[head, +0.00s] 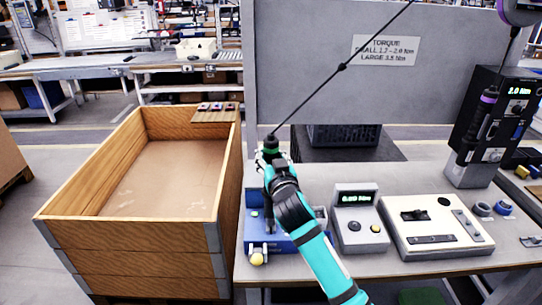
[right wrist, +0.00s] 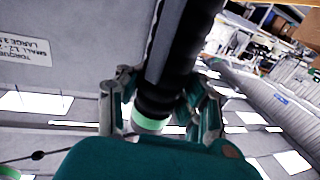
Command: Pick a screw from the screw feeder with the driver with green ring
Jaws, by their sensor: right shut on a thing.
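The driver with the green ring (head: 271,141) stands roughly upright in my right gripper (head: 271,163), with its cord running up to the right. In the right wrist view the black driver body and its green ring (right wrist: 150,123) show between the two fingers of the gripper (right wrist: 163,105), which is shut on it. The blue screw feeder (head: 283,243) sits on the grey table below the gripper. My arm and hand cover much of it. The driver's tip and any screw at it cannot be made out. My left gripper is not in view.
A wooden crate (head: 228,185) stands left of the table, close to the feeder. A grey display box (head: 360,230) and a white fixture (head: 436,240) stand right of the feeder. A black holder (head: 490,115) with another driver is at the right. A grey panel (head: 300,60) rises behind.

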